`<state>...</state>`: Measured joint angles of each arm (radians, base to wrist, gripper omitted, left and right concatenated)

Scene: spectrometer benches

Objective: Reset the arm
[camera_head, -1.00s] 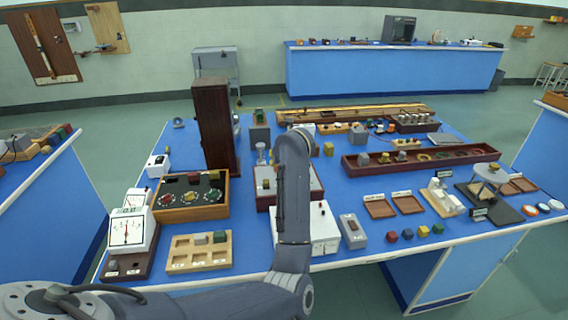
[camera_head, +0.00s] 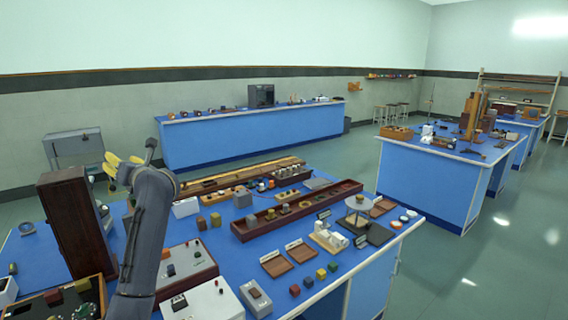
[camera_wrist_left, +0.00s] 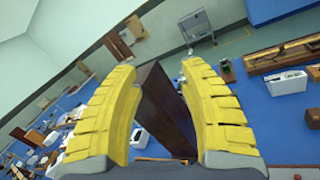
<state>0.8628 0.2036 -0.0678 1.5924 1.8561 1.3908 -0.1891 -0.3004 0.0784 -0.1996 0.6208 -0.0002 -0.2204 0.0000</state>
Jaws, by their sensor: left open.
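My left arm rises from the bottom of the head view, with its left gripper (camera_head: 120,164) raised above the back left of the blue bench. Its yellow fingers are apart and empty; they also show in the left wrist view (camera_wrist_left: 158,72). A tall dark wooden box (camera_head: 75,225) stands left of the arm in the head view. In the left wrist view the box (camera_wrist_left: 165,105) appears between the fingers, beyond them and not held. My right gripper is in neither view.
The near blue bench holds a long dark red tray (camera_head: 290,217), two small wooden trays (camera_head: 276,266), small coloured cubes (camera_head: 308,282) and a round-topped stand (camera_head: 359,203). Another blue bench (camera_head: 240,135) stands along the back wall. Open floor (camera_head: 480,265) lies to the right.

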